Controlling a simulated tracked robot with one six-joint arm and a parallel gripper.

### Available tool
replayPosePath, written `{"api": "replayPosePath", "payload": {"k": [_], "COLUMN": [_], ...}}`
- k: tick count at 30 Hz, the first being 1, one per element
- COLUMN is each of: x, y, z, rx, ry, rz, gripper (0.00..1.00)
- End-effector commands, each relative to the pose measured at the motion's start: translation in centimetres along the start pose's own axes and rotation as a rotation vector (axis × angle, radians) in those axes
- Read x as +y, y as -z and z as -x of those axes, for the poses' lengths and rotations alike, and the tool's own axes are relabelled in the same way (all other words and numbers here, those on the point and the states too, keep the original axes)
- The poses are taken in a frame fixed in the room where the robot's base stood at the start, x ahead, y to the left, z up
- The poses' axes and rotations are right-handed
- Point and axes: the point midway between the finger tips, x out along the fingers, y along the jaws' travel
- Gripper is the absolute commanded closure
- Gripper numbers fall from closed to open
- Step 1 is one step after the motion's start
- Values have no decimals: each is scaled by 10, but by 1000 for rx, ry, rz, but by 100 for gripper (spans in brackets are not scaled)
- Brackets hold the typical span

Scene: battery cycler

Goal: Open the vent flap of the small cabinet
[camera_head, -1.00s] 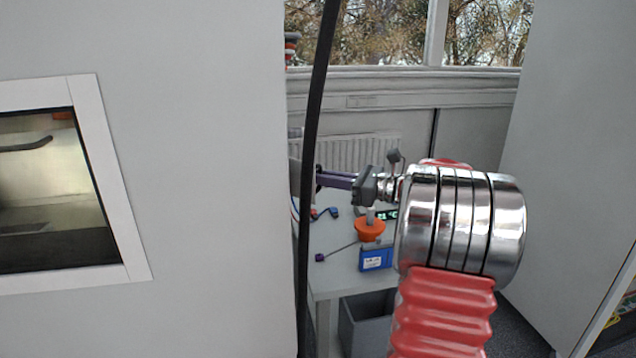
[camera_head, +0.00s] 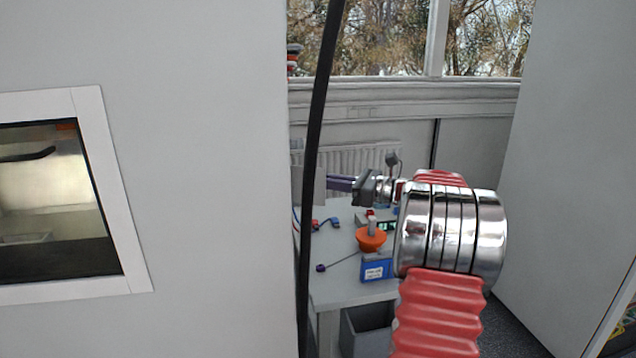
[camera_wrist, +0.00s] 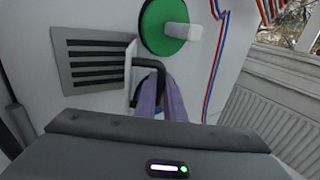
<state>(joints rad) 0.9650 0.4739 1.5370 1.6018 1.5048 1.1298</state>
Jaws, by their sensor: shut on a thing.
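In the wrist view, the small cabinet's pale front (camera_wrist: 95,18) carries a slatted vent (camera_wrist: 92,58). The vent flap (camera_wrist: 132,72) is a thin pale panel seen nearly edge-on at the vent's right side, standing out from the front, with the slats uncovered. A black bar handle (camera_wrist: 144,62) is on the flap. My gripper (camera_wrist: 152,88) has purple fingers shut on this handle; their tips are partly hidden. In the head view, my gripper (camera_head: 332,183) reaches left past the large cabinet's edge, and the flap (camera_head: 310,187) shows there as a pale plate.
A green disc with a white knob (camera_wrist: 165,26) sits above right of the flap. Red and blue wires (camera_wrist: 217,60) run down the front. A black cable (camera_head: 318,120) hangs before the arm. A table (camera_head: 350,290) holds a blue box (camera_head: 376,270) and an orange item (camera_head: 371,240).

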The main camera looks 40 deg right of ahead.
Motion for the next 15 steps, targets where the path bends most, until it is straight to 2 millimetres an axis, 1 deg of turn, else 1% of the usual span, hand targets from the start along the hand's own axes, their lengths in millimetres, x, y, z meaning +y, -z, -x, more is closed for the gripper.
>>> {"api": "replayPosePath", "payload": {"k": [3,4,6,15], "x": [0,0,0,0], "y": [0,0,0,0], "z": [0,0,0,1], "rx": [0,0,0,0], "ry": [1,0,0,0], "rz": [0,0,0,0], "gripper": [100,89,84,83]}}
